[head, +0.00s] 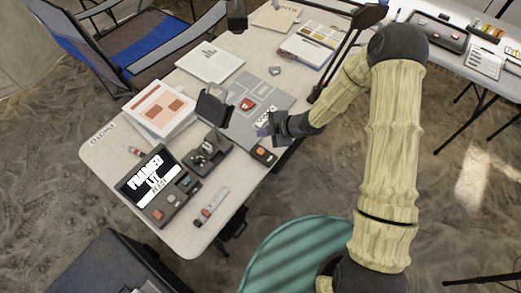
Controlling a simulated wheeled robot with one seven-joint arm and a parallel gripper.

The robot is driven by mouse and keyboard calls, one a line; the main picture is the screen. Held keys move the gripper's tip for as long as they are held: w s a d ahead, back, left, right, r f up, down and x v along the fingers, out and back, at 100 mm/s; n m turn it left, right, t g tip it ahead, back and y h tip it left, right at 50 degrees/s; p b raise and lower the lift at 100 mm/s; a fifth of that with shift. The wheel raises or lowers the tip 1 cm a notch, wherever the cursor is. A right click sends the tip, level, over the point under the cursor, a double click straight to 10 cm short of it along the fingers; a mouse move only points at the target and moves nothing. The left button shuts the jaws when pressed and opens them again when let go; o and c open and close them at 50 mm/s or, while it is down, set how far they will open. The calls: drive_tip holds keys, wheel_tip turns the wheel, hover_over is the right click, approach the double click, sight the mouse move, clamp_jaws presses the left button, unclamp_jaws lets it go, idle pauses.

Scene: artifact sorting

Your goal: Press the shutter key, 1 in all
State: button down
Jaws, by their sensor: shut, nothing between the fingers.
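A small black box with an orange key (264,154) lies at the table's near right edge; I take it for the shutter key, but no label is readable. My gripper (265,130) is shut and empty, just above the box in the picture, over the near edge of the grey mat (283,101). It looks apart from the key; its height is unclear. A console with a dark screen (147,177) stands at the table's near left. Its screen reads "FRAMED" and "LIT", with a smaller, unclear line below. It has a red button (157,215) and a greenish key.
A dark stand with a raised head (213,108) is left of the mat. A red piece (247,104) lies on the mat. Papers (160,108), a tube (211,206) and a black lamp arm (343,55) surround the work area. A teal stool (292,255) stands below.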

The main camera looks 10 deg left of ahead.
sight(264, 152)
drive_tip(key=shift+f, duration=0.1)
wheel_tip(264, 152, down, 9)
drive_tip(key=b, duration=0.7)
idle(1.9)
drive_tip(key=shift+f+b, duration=0.2)
drive_tip(key=shift+b, duration=0.15)
drive_tip(key=shift+f+b, duration=0.45)
drive_tip(key=shift+f, duration=0.05)
idle(0.7)
drive_tip(key=shift+r, duration=0.15)
drive_tip(key=shift+r+p, duration=0.65)
drive_tip(key=shift+r, duration=0.15)
drive_tip(key=shift+r+p, duration=1.85)
drive_tip(key=shift+r, duration=0.65)
